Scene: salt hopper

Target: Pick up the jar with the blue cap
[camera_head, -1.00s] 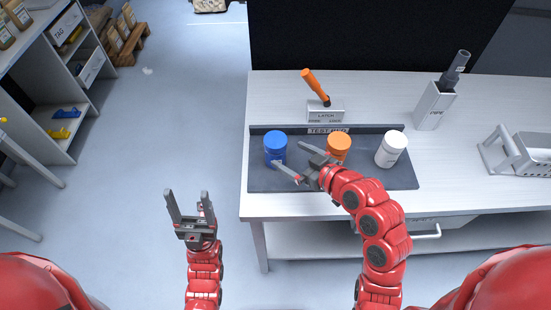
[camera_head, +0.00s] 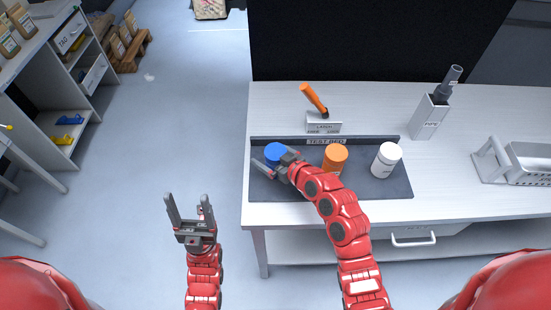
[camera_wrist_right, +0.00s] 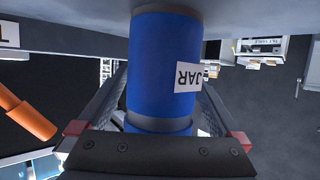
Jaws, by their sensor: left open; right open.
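The blue-capped jar (camera_head: 274,151) stands upright at the left end of the dark tray (camera_head: 391,188). In the right wrist view the blue jar (camera_wrist_right: 160,65), with a label reading JAR, fills the space between the fingers. My right gripper (camera_head: 271,170) is open at the jar, with a finger on either side; whether they touch it I cannot tell. The gripper partly hides the jar's body in the head view. My left gripper (camera_head: 190,212) is open and empty over the floor, left of the table.
An orange-capped jar (camera_head: 335,156) and a white jar (camera_head: 386,160) stand to the right in the tray. Behind it is a latch block (camera_head: 323,127) with an orange handle (camera_head: 313,98). A grey holder (camera_head: 429,117) and a metal basket (camera_head: 528,165) stand further right.

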